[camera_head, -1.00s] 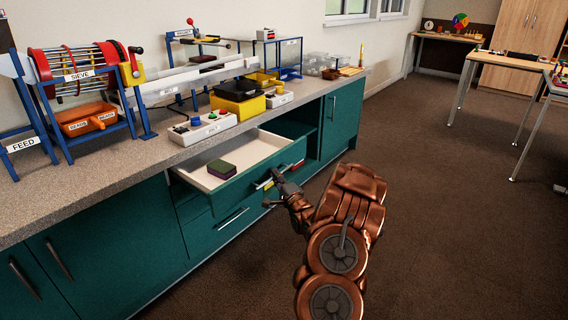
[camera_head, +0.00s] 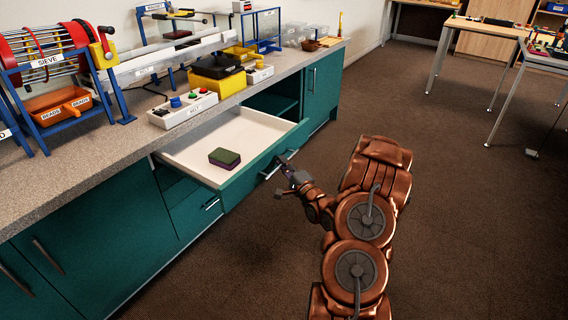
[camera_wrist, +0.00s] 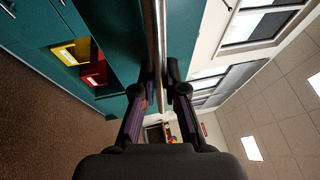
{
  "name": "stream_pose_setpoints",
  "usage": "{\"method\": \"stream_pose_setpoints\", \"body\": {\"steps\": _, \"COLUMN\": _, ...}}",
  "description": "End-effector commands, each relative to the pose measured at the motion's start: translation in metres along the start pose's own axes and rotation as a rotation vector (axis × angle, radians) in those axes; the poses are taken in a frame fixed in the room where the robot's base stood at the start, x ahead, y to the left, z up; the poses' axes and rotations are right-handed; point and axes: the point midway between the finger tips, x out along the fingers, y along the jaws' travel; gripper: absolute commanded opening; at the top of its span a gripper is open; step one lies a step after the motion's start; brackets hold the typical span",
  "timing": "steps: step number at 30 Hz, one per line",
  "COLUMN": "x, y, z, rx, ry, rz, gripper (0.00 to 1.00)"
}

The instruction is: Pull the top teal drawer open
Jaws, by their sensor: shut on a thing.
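The top teal drawer (camera_head: 254,170) stands well out from the counter cabinet, its white inside showing. A dark green and purple block (camera_head: 224,158) lies in it. My gripper (camera_head: 284,163) is at the drawer's front, shut on the metal bar handle (camera_head: 272,171). In the wrist view my gripper's dark fingers (camera_wrist: 165,85) close on either side of the handle bar (camera_wrist: 155,30), with the teal drawer front (camera_wrist: 105,25) on the left.
The grey worktop (camera_head: 75,175) above carries a sieve machine (camera_head: 55,70), a button box (camera_head: 183,108) and yellow and black bins (camera_head: 217,76). A lower drawer's handle (camera_head: 211,204) shows below. Brown floor (camera_head: 460,200) is clear on the right.

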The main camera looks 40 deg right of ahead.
Motion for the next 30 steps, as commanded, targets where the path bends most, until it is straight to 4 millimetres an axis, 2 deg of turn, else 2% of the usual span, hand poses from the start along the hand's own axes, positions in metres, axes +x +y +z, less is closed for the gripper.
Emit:
{"method": "stream_pose_setpoints", "body": {"steps": 1, "x": 0.000, "y": 0.001, "z": 0.001, "rx": 0.001, "ry": -0.002, "rz": 0.002, "gripper": 0.00}}
{"method": "stream_pose_setpoints", "body": {"steps": 2, "x": 0.000, "y": 0.001, "z": 0.001, "rx": 0.001, "ry": -0.002, "rz": 0.002, "gripper": 0.14}}
{"method": "stream_pose_setpoints", "body": {"steps": 3, "x": 0.000, "y": 0.001, "z": 0.001, "rx": 0.001, "ry": -0.002, "rz": 0.002, "gripper": 0.18}}
{"method": "stream_pose_setpoints", "body": {"steps": 9, "x": 0.000, "y": 0.001, "z": 0.000, "rx": 0.001, "ry": 0.000, "rz": 0.001, "gripper": 0.37}}
{"method": "stream_pose_setpoints", "body": {"steps": 20, "x": -0.003, "y": 0.000, "z": -0.001, "rx": 0.001, "ry": 0.001, "rz": 0.001, "gripper": 0.37}}
{"method": "stream_pose_setpoints", "body": {"steps": 25, "x": -0.018, "y": 0.000, "z": -0.001, "rx": 0.003, "ry": 0.003, "rz": 0.001, "gripper": 0.37}}
{"method": "stream_pose_setpoints", "body": {"steps": 30, "x": -0.042, "y": 0.001, "z": -0.002, "rx": 0.002, "ry": 0.003, "rz": 0.003, "gripper": 0.37}}
